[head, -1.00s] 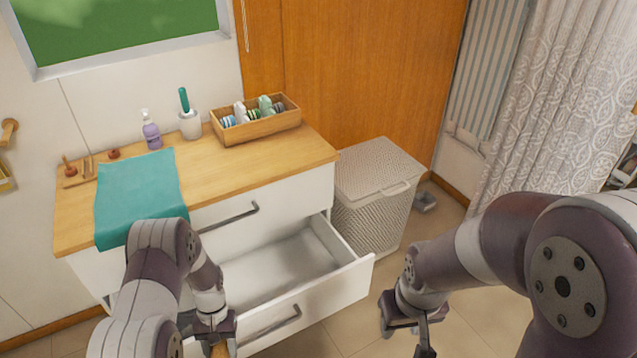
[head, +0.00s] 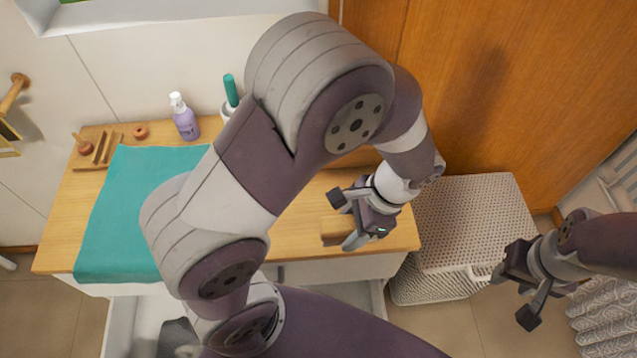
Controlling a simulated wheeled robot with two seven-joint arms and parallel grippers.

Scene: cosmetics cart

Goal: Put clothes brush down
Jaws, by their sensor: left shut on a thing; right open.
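I cannot tell whether the brush touches the top. My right gripper (head: 513,297) is open and empty, to the right of the cabinet and in front of the wicker hamper.
A teal cloth (head: 120,215) covers the left of the top. A purple pump bottle (head: 184,118) and a green-handled brush (head: 231,90) stand at the back. The wicker hamper (head: 480,215) is at right. An open drawer (head: 145,310) is below. My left arm hides the middle.

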